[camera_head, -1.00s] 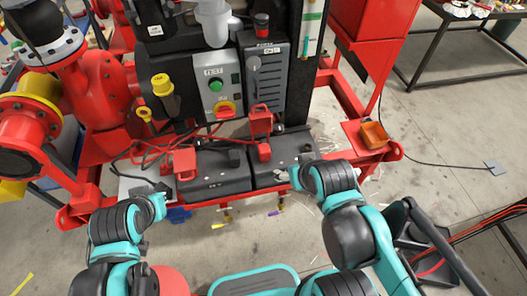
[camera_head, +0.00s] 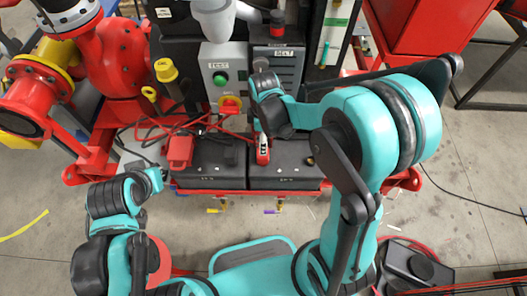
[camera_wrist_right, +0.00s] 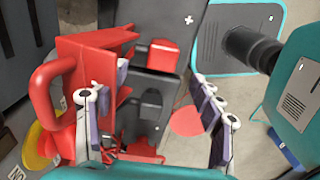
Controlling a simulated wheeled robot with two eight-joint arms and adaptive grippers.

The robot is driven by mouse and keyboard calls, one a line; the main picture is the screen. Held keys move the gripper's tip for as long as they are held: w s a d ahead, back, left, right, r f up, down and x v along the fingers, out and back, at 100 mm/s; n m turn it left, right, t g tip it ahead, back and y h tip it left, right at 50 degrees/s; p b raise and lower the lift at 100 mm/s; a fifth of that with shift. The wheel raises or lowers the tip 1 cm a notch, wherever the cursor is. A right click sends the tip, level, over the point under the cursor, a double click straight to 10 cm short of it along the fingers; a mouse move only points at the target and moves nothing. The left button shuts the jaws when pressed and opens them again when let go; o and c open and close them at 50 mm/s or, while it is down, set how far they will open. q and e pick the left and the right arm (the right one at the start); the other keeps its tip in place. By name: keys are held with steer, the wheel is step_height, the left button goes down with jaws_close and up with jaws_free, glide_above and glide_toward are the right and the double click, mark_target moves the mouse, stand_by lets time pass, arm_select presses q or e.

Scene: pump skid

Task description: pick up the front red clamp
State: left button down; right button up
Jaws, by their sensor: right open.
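A red clamp (camera_head: 263,150) is on the right black battery, just below my right gripper (camera_head: 260,125), which hides part of it in the head view. In the right wrist view my right gripper (camera_wrist_right: 155,118) is open, with its fingers apart. Another red clamp (camera_head: 180,150) is on the left battery. My left gripper (camera_head: 153,182) is low at the left, near the skid's front edge; its jaws are too small to read.
Red cables (camera_head: 215,128) loop over the batteries. A grey control box (camera_head: 220,80) with a green button and a red-yellow switch stands close behind. Red pump piping (camera_head: 110,55) rises at the left.

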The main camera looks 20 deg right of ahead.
steer(key=shift+a+f, duration=0.1)
steer(key=shift+f, duration=0.4)
steer(key=f+b, duration=0.1)
steer(key=f, duration=0.2)
steer(key=f+b, duration=0.2)
steer(key=f, duration=0.2)
steer(key=shift+s, duration=0.2)
steer(key=shift+r, duration=0.1)
steer(key=shift+c, duration=1.2)
steer(key=c, duration=1.3)
